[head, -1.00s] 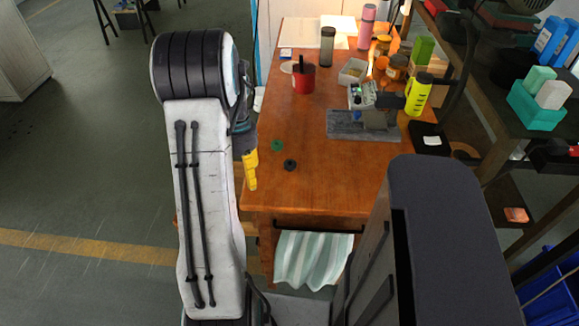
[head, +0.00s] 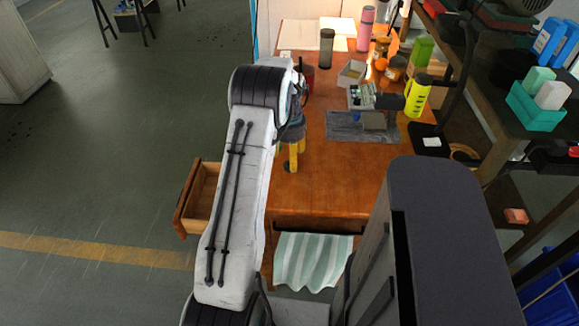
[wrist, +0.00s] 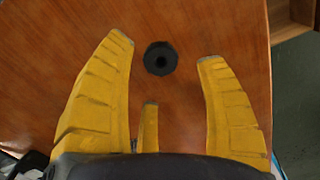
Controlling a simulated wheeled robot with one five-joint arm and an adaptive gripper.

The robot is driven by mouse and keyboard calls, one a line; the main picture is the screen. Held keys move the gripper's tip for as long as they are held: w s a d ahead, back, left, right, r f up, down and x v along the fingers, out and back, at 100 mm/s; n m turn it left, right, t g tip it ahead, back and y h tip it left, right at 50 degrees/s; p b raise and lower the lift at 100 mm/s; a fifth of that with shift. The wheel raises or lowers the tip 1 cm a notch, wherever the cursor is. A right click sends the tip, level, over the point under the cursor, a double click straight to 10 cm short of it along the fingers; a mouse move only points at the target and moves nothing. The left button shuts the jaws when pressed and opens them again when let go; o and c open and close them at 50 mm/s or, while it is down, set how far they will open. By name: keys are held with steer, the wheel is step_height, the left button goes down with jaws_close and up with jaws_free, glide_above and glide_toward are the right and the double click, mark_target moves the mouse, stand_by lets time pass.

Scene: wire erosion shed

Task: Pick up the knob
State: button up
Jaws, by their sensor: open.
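The black knob (wrist: 160,58), round with a hole in its middle, lies on the wooden table. In the wrist view it sits between the tips of my gripper (wrist: 166,48), slightly past the short middle finger. The yellow fingers are spread open and hold nothing. In the head view my gripper (head: 292,160) points down over the table's near left part, and the knob is hidden there behind the gripper and arm.
An open drawer (head: 203,192) sticks out at the table's left side. A grey mat (head: 345,128) with a device, a grey box (head: 352,72), a yellow bottle (head: 418,95) and a dark cup (head: 327,45) stand farther back. The table (head: 350,180) is clear at front right.

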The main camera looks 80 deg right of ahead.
mark_target(289, 165)
steer(key=shift+f, duration=2.25)
steer(key=c, duration=1.2)
